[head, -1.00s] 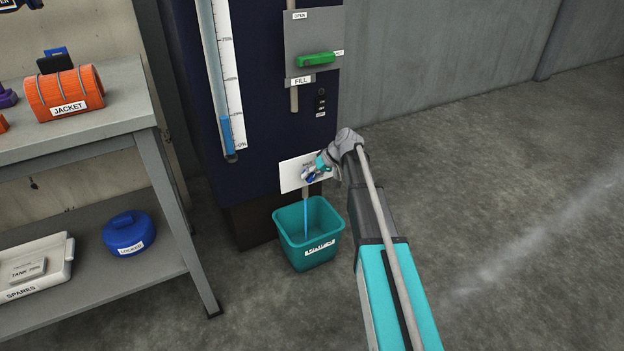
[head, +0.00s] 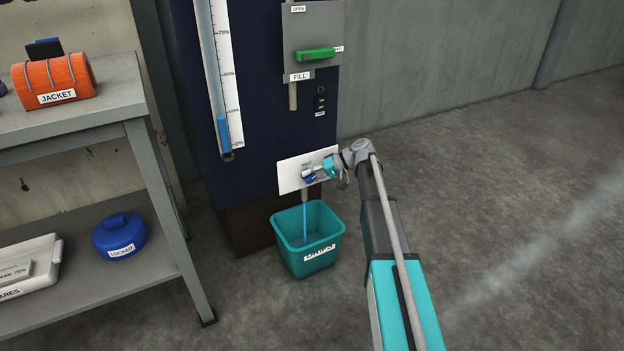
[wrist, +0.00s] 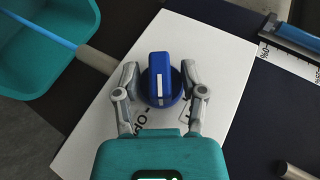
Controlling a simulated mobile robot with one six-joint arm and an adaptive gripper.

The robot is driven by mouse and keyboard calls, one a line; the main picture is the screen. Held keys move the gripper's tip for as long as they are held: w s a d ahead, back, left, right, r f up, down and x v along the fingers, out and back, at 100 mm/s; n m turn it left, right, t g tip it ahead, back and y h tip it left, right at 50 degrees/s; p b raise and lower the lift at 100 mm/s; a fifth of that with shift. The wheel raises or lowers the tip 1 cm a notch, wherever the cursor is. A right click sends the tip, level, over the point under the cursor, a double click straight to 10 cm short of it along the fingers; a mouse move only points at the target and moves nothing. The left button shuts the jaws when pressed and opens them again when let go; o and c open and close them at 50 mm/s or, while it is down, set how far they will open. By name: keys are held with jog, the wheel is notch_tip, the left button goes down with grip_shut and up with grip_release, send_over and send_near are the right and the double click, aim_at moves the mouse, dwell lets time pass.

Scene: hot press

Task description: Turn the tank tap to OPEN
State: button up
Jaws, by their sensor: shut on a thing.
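The tank tap (wrist: 161,78) is a blue knob with a raised bar and a white mark, on a white plate (head: 287,177) low on the dark tank. In the wrist view the white mark runs nearly up and down the picture. My gripper (wrist: 160,80) has a grey finger on each side of the tap and is shut on it. It also shows at the plate in the head view (head: 318,173), where it partly hides the tap. A blue stream (head: 305,222) runs from the spout below the plate.
A teal bucket (head: 307,260) stands under the spout and catches the stream. A level gauge (head: 222,95) and a green FILL lever (head: 315,54) are above. A shelf bench (head: 90,120) stands at left. The floor at right is clear.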

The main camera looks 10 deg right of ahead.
jog(key=shift+d, duration=0.1)
jog(key=o, duration=1.1)
jog(key=shift+o, duration=0.7)
jog(key=shift+s, duration=0.1)
jog(key=shift+s+a+f+h+p, duration=0.15)
jog(key=shift+s+a+h+p, duration=0.25)
jog(key=shift+a+h+p, duration=0.15)
jog(key=s+r+n+t+h+p, duration=0.4)
jog(key=s+r+t+h+p, duration=0.4)
jog(key=h+p, duration=0.3)
jog(key=shift+s+a+r+n+h, duration=0.45)
jog(key=shift+s+r+h, duration=0.1)
jog(key=shift+s+r, duration=0.25)
jog(key=shift+f, duration=0.1)
